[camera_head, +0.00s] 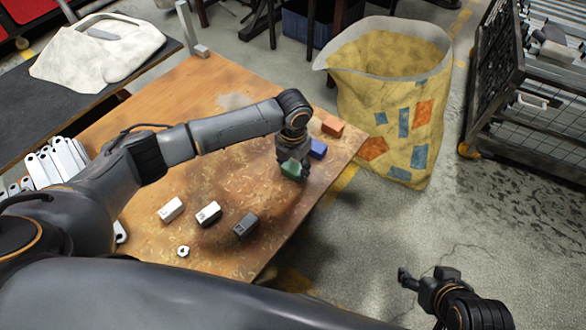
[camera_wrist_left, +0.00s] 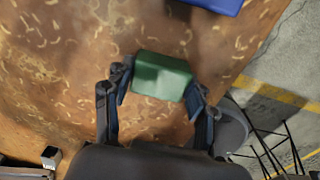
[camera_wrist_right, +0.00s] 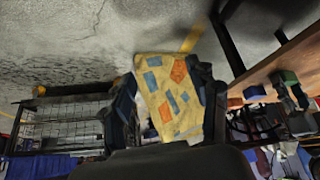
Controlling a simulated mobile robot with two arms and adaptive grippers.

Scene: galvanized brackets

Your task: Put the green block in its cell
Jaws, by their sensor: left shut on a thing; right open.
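The green block (camera_head: 291,169) is at the right part of the wooden tabletop, between the fingers of my left gripper (camera_head: 294,172). In the left wrist view the green block (camera_wrist_left: 160,76) sits between the two fingertips, which are shut on it. I cannot tell whether it touches the tabletop or hangs just above it. My right gripper (camera_head: 424,279) is off the table over the floor at the lower right. In the right wrist view its fingers (camera_wrist_right: 165,95) are apart with nothing held between them. I cannot make out a cell for the green block.
A blue block (camera_head: 317,149) and an orange block (camera_head: 332,126) lie just beyond the green one. Two white blocks (camera_head: 208,213), a dark grey block (camera_head: 245,225) and a nut (camera_head: 183,251) lie nearer. A yellow bag (camera_head: 395,100) stands beyond the table's right edge. The tabletop's middle is clear.

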